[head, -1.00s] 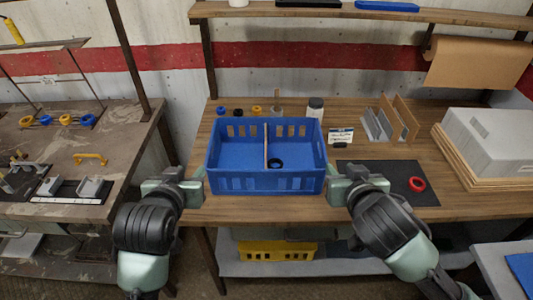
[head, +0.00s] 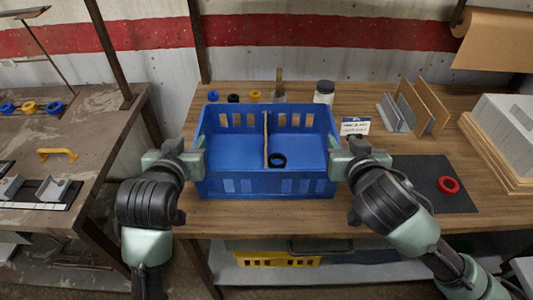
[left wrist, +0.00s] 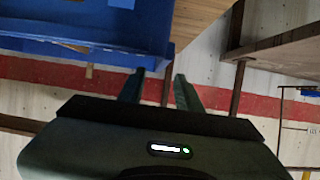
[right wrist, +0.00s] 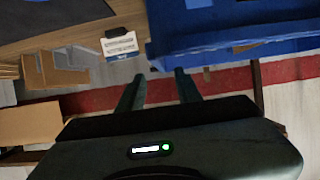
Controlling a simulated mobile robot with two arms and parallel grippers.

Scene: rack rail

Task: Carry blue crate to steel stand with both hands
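The blue crate (head: 240,186) sits on the wooden bench, with a divider (head: 266,138) across its middle and a black ring (head: 277,160) inside. My left gripper (head: 197,152) is at the crate's left side, and my right gripper (head: 336,152) is at its right side. In the left wrist view the fingers (left wrist: 160,88) are apart, with the crate's edge (left wrist: 140,62) near their tips. In the right wrist view the fingers (right wrist: 158,88) are also apart, with the crate (right wrist: 200,50) just beyond them. I cannot tell if either touches it. I cannot clearly identify the steel stand.
Behind the crate are small coloured parts, a jar (head: 323,93) and a label card (head: 355,126). To the right are upright dividers (head: 415,108), a dark mat (head: 430,180) with a red ring (head: 447,185), and a grey block (head: 505,130). A yellow bin (head: 275,259) is below the bench.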

